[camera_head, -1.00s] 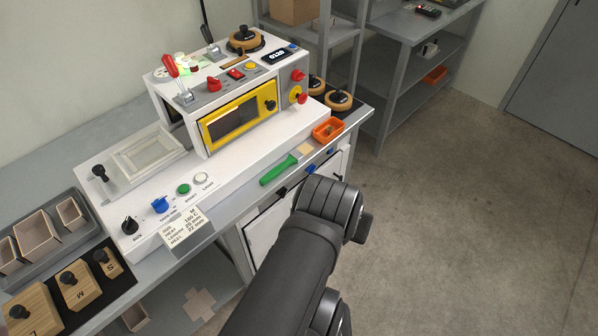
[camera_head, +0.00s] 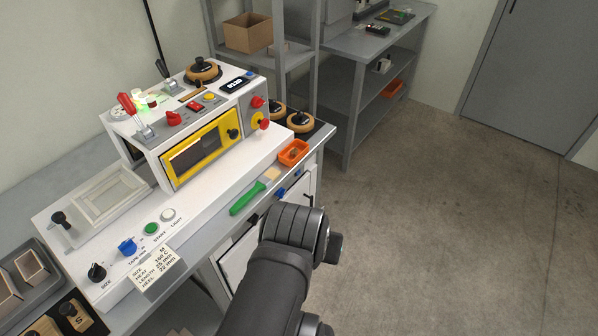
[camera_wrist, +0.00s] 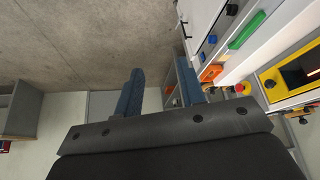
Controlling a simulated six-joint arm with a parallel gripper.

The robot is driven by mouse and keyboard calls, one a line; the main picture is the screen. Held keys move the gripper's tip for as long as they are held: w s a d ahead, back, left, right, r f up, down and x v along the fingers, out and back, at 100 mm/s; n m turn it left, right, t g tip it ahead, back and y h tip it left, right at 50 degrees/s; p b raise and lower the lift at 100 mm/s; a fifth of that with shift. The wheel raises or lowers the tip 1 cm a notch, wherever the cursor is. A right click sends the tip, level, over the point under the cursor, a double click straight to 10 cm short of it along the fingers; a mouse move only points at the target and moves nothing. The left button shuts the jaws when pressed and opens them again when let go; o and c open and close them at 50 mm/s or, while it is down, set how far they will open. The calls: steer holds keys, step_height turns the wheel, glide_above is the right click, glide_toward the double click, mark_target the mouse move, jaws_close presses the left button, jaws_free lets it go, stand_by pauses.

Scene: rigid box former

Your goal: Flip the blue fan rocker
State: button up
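The likely fan rocker is a small blue piece (camera_head: 249,74) on top of the white machine, beside the black display; its label and tilt are too small to read. In the head view my dark arm reaches up in front of the bench and hides the fingers. The gripper is away from the machine, in front of the bench edge.
The machine has a yellow-framed window (camera_head: 203,147), red knobs (camera_head: 262,123) and a red-tipped lever (camera_head: 127,104). A green-handled tool (camera_head: 247,198) and an orange tray (camera_head: 293,152) lie along the bench front. Grey shelves (camera_head: 345,100) stand behind. The floor at right is clear.

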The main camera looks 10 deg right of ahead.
steer(key=shift+w, duration=0.1)
steer(key=c, duration=0.6)
steer(key=shift+w+r, duration=0.2)
steer(key=shift+w, duration=0.05)
jaws_close()
steer(key=w+d+f+m+y, duration=0.15)
steer(key=w+m, duration=0.25)
steer(key=w, duration=0.4)
steer(key=w+d+m+y, duration=0.2)
steer(key=w+d+m, duration=0.1)
steer(key=w, duration=0.4)
steer(key=w+d+m+y, duration=0.15)
steer(key=w+m, duration=0.25)
steer(key=w, duration=0.4)
steer(key=w+d+f+m+y, duration=0.1)
steer(key=w+d+f+m, duration=0.3)
steer(key=w+f, duration=0.4)
steer(key=w+d+f+m+y, duration=0.1)
steer(key=w+d+f+m, duration=0.3)
steer(key=f, duration=1)
steer(key=w+m, duration=0.3)
steer(key=w, duration=0.1)
steer(key=shift+d+y, duration=0.3)
steer(key=shift+d, duration=0.05)
